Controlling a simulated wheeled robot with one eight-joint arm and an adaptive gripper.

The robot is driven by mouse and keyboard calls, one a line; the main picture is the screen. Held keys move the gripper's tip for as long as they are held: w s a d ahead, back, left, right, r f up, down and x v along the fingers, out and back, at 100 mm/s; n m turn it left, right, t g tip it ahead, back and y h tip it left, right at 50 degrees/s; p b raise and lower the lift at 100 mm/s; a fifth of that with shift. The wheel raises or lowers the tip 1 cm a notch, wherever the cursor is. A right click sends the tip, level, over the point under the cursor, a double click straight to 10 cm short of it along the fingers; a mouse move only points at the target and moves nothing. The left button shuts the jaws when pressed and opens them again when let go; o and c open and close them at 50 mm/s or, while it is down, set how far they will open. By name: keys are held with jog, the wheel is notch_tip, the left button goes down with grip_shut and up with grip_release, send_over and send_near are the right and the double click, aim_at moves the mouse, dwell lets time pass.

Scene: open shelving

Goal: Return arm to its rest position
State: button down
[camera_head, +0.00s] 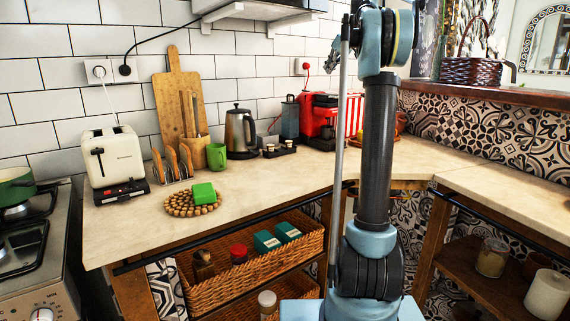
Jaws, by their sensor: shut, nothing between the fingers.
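My arm rises upright in the right middle of the head view, in front of the counter's inner corner. My gripper (331,71) is a small dark shape to the left of the upper arm joint, high in front of the white tiled wall. It is shut and holds nothing. It is well above the counter and apart from the things on it.
The counter (262,178) carries a toaster (112,158), a green block (203,192) on a beaded trivet, a green mug (216,156), a kettle (240,132) and a red coffee machine (318,115). A wicker basket (205,298) sits below.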

jog(key=s+a+f+m+g+h, duration=0.1)
jog(key=s+f, duration=0.6)
jog(key=s, duration=0.4)
jog(key=s+a+f+m+g+h, duration=0.1)
jog(key=s+a+f, duration=0.1)
jog(key=s+f, duration=0.7)
jog(key=s+a+f+m+g, duration=0.1)
jog(key=s+f, duration=0.3)
jog(key=s, duration=0.9)
jog(key=s+d+f+m+g+h, duration=0.1)
jog(key=s+d+f+m+h, duration=0.1)
jog(key=s+f, duration=2.4)
notch_tip(320, 180, down, 2)
jog(key=shift+m+h, duration=0.5)
jog(key=shift+m, duration=0.1)
jog(key=shift+w, duration=0.1)
jog(key=shift+w+f, duration=0.2)
jog(key=shift+w, duration=0.25)
dwell(0.8)
